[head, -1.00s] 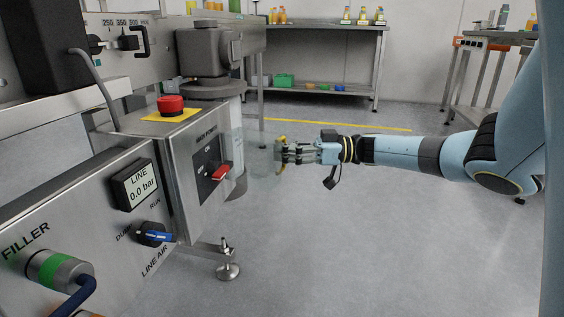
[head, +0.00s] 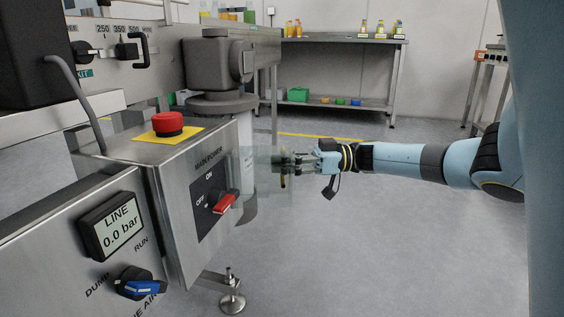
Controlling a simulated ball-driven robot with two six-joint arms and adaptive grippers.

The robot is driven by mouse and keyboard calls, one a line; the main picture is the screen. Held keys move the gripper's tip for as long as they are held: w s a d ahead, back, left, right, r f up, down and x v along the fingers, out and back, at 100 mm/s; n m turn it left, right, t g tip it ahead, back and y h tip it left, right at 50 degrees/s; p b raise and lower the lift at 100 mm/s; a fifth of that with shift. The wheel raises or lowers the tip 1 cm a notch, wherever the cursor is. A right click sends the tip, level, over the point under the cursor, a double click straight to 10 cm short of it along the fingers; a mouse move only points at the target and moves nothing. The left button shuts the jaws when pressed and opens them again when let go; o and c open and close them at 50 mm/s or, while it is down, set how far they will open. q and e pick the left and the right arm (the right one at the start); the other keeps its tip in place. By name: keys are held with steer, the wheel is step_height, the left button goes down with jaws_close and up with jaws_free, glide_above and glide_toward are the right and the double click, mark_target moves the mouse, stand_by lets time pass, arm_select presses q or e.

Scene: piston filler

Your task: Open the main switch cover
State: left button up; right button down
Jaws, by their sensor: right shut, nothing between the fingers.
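The main switch is a red handle (head: 225,204) on a black plate (head: 200,213) marked MAIN POWER, ON and OFF, on the steel box at centre-left. A faint see-through cover (head: 262,184) stands out past the box's right edge, beside the switch. It looks swung away from the switch face, though its edges are hard to make out. My right gripper (head: 280,168) comes in from the right, shut and empty, with its fingertips at the cover's upper part. Whether they touch it I cannot tell. My left gripper is not in view.
A red push button (head: 168,123) on a yellow plate tops the box. A LINE display (head: 116,224) and a blue-handled DUMP/RUN knob (head: 141,285) are at lower left. A grey machine column (head: 217,65) stands behind. Floor at right is clear; a bench (head: 345,41) is at the back.

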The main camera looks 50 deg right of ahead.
steer(key=shift+w+d, duration=0.15)
steer(key=shift+w, duration=0.1)
steer(key=c, duration=2)
jaws_free()
steer(key=shift+c, duration=0.2)
steer(key=o, duration=0.4)
steer(key=shift+s+d, duration=0.1)
steer(key=shift+c, duration=0.2)
steer(key=v, duration=1.2)
steer(key=shift+s, duration=0.1)
